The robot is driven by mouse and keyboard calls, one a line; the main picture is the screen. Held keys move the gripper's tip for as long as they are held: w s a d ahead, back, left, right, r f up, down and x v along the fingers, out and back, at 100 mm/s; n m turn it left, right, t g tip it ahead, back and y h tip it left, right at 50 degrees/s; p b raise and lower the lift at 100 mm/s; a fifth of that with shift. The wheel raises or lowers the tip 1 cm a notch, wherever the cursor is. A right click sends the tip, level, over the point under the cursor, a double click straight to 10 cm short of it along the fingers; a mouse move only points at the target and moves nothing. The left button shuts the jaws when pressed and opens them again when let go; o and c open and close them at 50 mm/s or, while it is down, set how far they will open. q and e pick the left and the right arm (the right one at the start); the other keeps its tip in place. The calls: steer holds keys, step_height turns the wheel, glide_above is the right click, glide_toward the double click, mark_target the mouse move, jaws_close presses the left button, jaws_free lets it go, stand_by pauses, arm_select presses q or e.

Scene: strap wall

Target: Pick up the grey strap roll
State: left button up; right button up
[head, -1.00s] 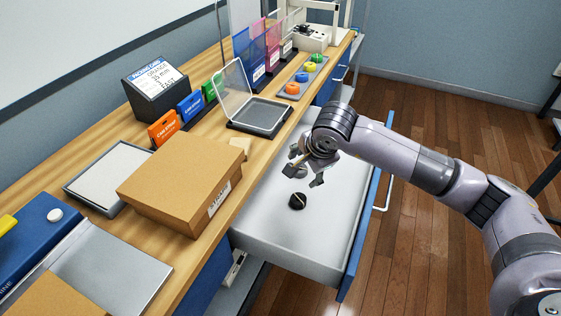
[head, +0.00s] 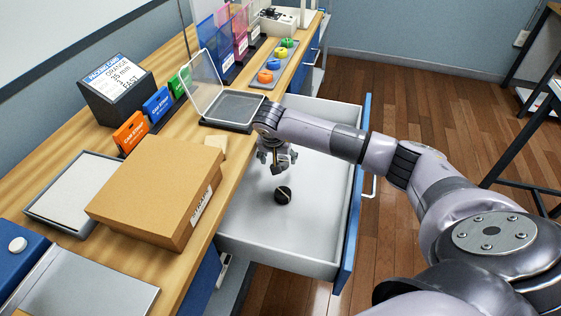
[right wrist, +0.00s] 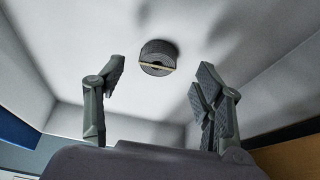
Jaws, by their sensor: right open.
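The dark grey strap roll (head: 283,196) with a thin pale band lies alone on the light floor of the open drawer (head: 315,215). In the right wrist view the roll (right wrist: 157,58) shows beyond and between the open fingers, apart from both. My right gripper (head: 276,165) is open and empty over the drawer, farther back than the roll in the head view. The fingers show in the right wrist view (right wrist: 160,90) with nothing between their tips. My left gripper is not in view.
The drawer's blue front (head: 354,190) and pale walls surround the roll. Along the counter stand a cardboard box (head: 160,190), a clear-lidded case (head: 232,110), colored card holders (head: 157,104) and a tray of colored rolls (head: 272,77). The drawer floor around the roll is clear.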

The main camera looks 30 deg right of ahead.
mark_target(281, 160)
steer(key=shift+w+d, duration=0.35)
steer(key=shift+d, duration=0.05)
steer(key=x, duration=0.5)
steer(key=shift+w+d, duration=0.1)
steer(key=shift+w, duration=0.1)
steer(key=shift+c, duration=0.3)
steer(key=c, duration=1.1)
